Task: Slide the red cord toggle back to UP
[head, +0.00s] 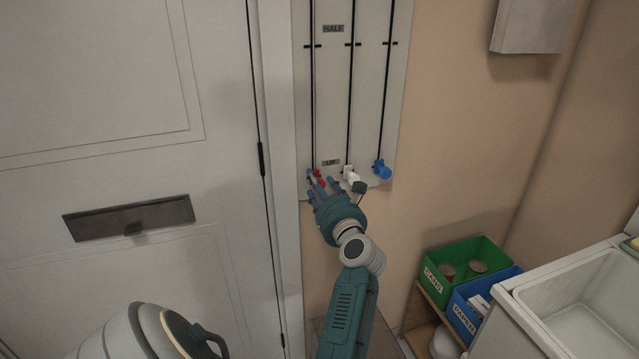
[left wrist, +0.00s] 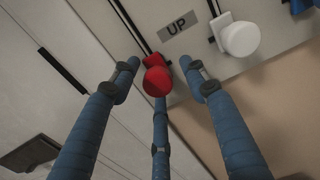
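The red cord toggle (head: 320,174) is at the bottom of the leftmost slot on the wall board (head: 370,100), beside the UP label (head: 331,162). In the left wrist view the red toggle (left wrist: 157,79) has a round knob, and the UP label (left wrist: 178,24) is just above it. My left gripper (head: 321,184) is at the toggle, its three fingers spread around the knob. Gaps show between the two side fingertips and the knob; the third finger is below it, and whether it touches is unclear. My right gripper is not in view.
A white toggle (head: 350,174) and a blue toggle (head: 382,169) sit at the bottoms of the neighbouring slots. The HALF label (head: 333,28) is higher up. A door (head: 110,260) is left. A green bin (head: 466,252), blue bin (head: 478,318) and sink (head: 590,300) are lower right.

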